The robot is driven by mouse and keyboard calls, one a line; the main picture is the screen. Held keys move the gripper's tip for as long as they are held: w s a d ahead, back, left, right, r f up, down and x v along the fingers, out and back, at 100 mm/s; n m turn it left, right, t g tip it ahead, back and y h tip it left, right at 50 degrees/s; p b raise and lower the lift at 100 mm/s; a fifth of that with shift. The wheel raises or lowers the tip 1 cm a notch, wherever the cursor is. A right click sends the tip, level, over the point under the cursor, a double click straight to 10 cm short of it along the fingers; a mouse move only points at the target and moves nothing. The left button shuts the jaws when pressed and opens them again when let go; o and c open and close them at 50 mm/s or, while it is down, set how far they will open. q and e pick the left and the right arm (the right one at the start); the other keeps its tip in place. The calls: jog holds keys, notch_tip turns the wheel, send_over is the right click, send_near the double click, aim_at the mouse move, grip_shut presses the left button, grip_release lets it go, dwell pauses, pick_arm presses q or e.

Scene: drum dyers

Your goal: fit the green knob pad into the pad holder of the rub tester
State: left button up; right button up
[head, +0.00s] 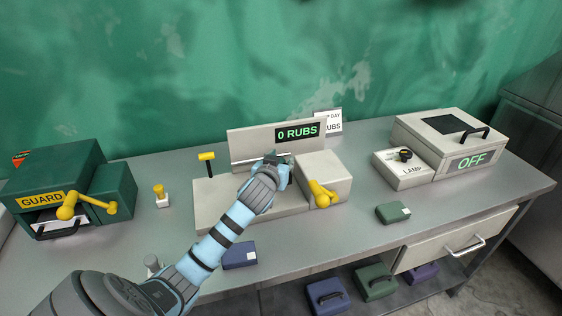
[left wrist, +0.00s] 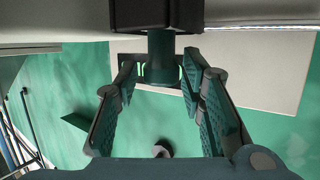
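The rub tester (head: 225,197) is a light grey machine at the table's middle, with a display reading 0 RUBS and a yellow crank (head: 322,194). My left gripper (head: 279,170) is over it, in front of the display, and hides the spot where it works. In the left wrist view the green knob (left wrist: 161,57) is between the open fingers, with a gap on both sides. A dark block (left wrist: 155,14) adjoins the knob at the picture's top edge. I cannot tell whether this block sits in the pad holder, which I cannot make out. My right gripper is not in view.
A green block (head: 390,213) and a blue block (head: 240,256) lie on the table (head: 340,236). A green guard box (head: 60,176) stands left, a small yellow-topped piece (head: 161,196) beside it. A lamp box (head: 402,174) and a lidded OFF box (head: 445,135) stand right.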

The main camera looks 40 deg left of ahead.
pick_arm(q)
jog(key=shift+s, duration=0.15)
jog(key=p+v, duration=0.1)
jog(key=v, duration=1)
jog(key=shift+s+d+r+p, duration=0.2)
jog(key=shift+s+r+p, duration=0.05)
jog(key=shift+s+p, duration=0.05)
